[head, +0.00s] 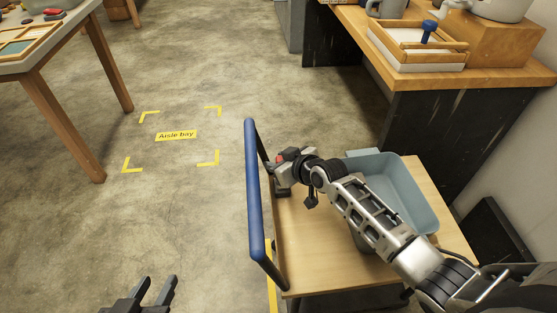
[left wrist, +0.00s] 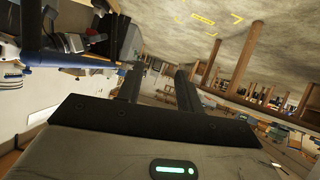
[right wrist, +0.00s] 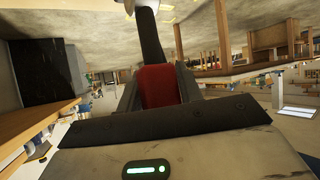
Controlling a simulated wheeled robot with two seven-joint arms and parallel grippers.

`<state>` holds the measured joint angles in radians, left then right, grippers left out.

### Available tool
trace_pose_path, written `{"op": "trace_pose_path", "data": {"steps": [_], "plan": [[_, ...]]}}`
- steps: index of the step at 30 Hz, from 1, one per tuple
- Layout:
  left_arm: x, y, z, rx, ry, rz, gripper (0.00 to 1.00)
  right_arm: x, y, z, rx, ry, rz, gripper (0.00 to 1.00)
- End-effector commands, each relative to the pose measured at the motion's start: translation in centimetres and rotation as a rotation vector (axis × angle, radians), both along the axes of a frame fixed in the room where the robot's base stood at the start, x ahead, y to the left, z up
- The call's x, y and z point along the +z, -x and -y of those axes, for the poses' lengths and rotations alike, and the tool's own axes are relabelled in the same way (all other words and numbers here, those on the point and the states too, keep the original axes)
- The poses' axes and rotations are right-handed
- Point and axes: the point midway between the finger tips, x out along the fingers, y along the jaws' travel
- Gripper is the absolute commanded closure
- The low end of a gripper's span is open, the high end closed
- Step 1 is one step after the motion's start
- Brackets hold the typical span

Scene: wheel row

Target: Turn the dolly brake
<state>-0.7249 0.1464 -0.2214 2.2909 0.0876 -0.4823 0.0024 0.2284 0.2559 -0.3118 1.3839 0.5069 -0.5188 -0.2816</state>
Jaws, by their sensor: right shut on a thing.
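The dolly has a wooden deck (head: 305,240) and a blue push handle (head: 254,190) along its left side. The red brake grip (right wrist: 157,85) sits between my right gripper's fingers in the right wrist view, with a black bar beyond it. In the head view my right gripper (head: 283,162) is at the dolly's far left corner, just inside the handle, and a bit of red shows at its jaws. The brake's base is mostly hidden by the gripper. My left gripper (head: 152,292) is open and empty at the bottom of the head view, left of the dolly.
A blue-grey bin (head: 412,190) stands on the deck, partly behind my right arm. A workbench (head: 480,78) with a tray is behind at right, a table (head: 42,66) at upper left. The marked Aisle bay (head: 176,135) on the floor is clear.

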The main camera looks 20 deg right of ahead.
Motion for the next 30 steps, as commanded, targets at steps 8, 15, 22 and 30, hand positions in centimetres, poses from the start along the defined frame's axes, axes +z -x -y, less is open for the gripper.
{"op": "trace_pose_path", "data": {"steps": [8,15,22,30], "plan": [[0.0,0.0,0.0,0.000,0.000,0.000,0.64,0.0,0.0,0.0,-0.001,0.000,0.001,0.43],[0.3,0.0,0.0,0.000,0.001,-0.001,0.64,0.4,0.5,0.2,0.000,0.001,0.001,0.43],[1.2,0.1,0.0,0.001,0.001,-0.014,0.64,2.6,3.8,1.5,0.001,0.003,0.000,0.43],[1.7,-0.2,0.0,0.007,0.005,-0.028,0.64,6.0,9.1,3.4,0.002,0.004,0.000,0.43]]}}
